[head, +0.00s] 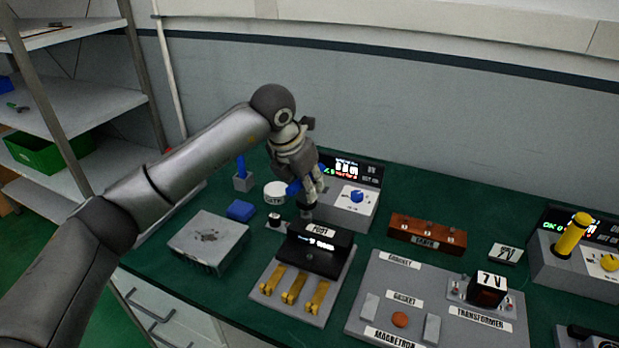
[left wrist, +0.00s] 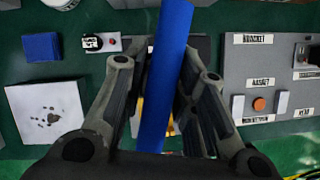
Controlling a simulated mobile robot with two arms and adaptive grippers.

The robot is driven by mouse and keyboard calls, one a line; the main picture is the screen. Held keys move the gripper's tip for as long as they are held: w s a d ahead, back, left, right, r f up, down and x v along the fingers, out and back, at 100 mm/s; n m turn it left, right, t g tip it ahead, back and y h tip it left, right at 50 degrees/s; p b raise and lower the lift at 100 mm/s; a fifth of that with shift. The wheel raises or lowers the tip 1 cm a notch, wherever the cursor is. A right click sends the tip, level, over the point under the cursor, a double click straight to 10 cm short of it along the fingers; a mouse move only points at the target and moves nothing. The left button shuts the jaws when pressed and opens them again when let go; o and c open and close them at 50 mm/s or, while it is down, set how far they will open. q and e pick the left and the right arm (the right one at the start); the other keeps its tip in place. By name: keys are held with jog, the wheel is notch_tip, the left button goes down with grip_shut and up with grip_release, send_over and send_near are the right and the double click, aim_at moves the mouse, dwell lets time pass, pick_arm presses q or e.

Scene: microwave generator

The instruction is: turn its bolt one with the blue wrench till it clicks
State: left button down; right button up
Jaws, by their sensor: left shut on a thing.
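My left gripper (head: 308,205) is shut on the blue wrench (left wrist: 165,85). In the left wrist view the wrench's blue bar runs upright between the two fingers (left wrist: 160,100). In the head view only a small blue piece of the wrench (head: 293,188) shows beside the fingers, above the back of the black post unit (head: 318,250). The wrench's working end cannot be made out. The grey board (head: 375,285) carries labels for magnetron, gasket and transformer, and a dark transformer block (head: 487,290). I cannot tell which bolt is bolt one. My right gripper is not in view.
A grey box with a blue knob (head: 357,196) and display stands behind the gripper. A brown rack (head: 427,233), a grey plate (head: 209,242), a blue block (head: 241,210) and a yellow-handled device (head: 572,235) stand around. Green bench surface shows between them.

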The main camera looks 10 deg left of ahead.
pick_arm(q)
jog(key=shift+s+a+f+m, duration=0.1)
jog(key=shift+s+a+m, duration=0.05)
jog(key=shift+s+m, duration=0.3)
jog(key=s+a+f+m+g, duration=0.1)
jog(key=s+f+m+g, duration=0.1)
jog(key=s+m, duration=0.6)
jog(key=s+a+f+m+g+y, duration=0.1)
jog(key=s+a+f+m+g, duration=0.1)
jog(key=s+m, duration=0.7)
jog(key=s+a+f+m+g, duration=0.1)
jog(key=s+f+m+g, duration=0.2)
jog(key=s+m, duration=0.5)
jog(key=m+g, duration=0.1)
jog(key=m, duration=0.4)
jog(key=shift+s+a+f+y, duration=0.2)
jog(key=shift+s+a+y, duration=0.15)
jog(key=shift+y, duration=0.05)
